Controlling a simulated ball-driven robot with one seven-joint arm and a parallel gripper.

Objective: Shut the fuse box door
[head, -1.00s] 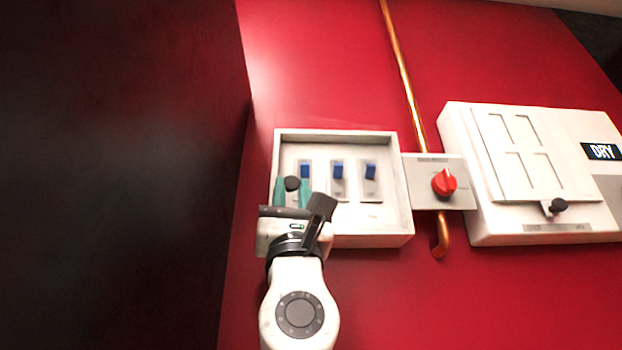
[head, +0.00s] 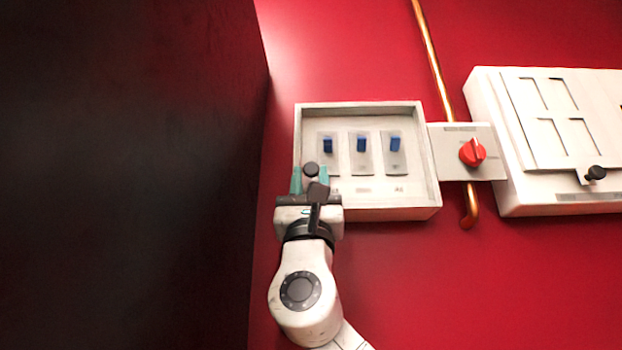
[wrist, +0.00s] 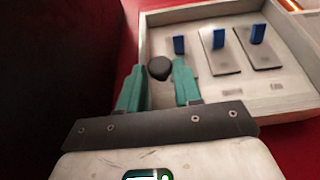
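The fuse box (head: 432,180) is a shallow white box on the red wall in the head view, its front open and its switches exposed. My gripper (head: 311,178) is at its lower left. A round black knob (head: 311,169) sits between the teal fingertips, which appear closed against its sides. In the wrist view the knob (wrist: 160,68) is also between the fingertips (wrist: 160,75), with the box (wrist: 200,17) beyond and to the right. The door panel cannot be clearly made out.
Blue switches (head: 361,144) stand inside the box. A red dial (head: 472,153) on a white plate is right of it, beside a copper pipe (head: 430,40). A larger white unit (head: 487,130) is farther right. A large dark surface (head: 130,180) fills the left side.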

